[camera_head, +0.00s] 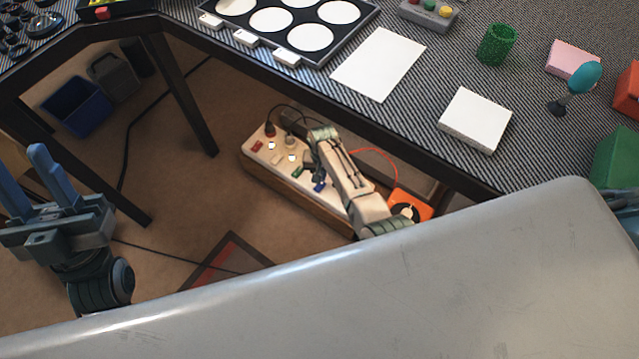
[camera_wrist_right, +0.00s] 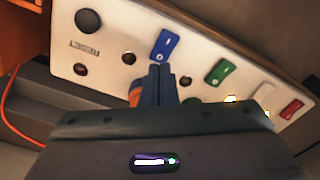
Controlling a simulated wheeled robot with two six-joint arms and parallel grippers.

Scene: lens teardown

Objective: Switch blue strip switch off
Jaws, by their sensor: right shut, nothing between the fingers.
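The blue strip switch (camera_wrist_right: 165,44) is a rocker on the white panel of the power strip (camera_wrist_right: 110,45), above my right gripper's fingertips in the right wrist view. A small light mark shows on its lower part; which end is pressed I cannot tell. In the head view the blue switch (camera_head: 319,186) shows beside my right arm. My right gripper (camera_wrist_right: 160,70) is shut and empty, its tips just below the switch; contact is unclear. In the head view my arm mostly hides that gripper. My left gripper (camera_head: 35,180) is open and empty at far left.
A green switch (camera_wrist_right: 220,72) and a red switch (camera_wrist_right: 291,109) sit along the same panel, with glowing spots near them. A round reset button (camera_wrist_right: 87,21) is at the other end. An orange object (camera_head: 412,204) lies beside the strip. The table edge (camera_head: 330,105) overhangs behind.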

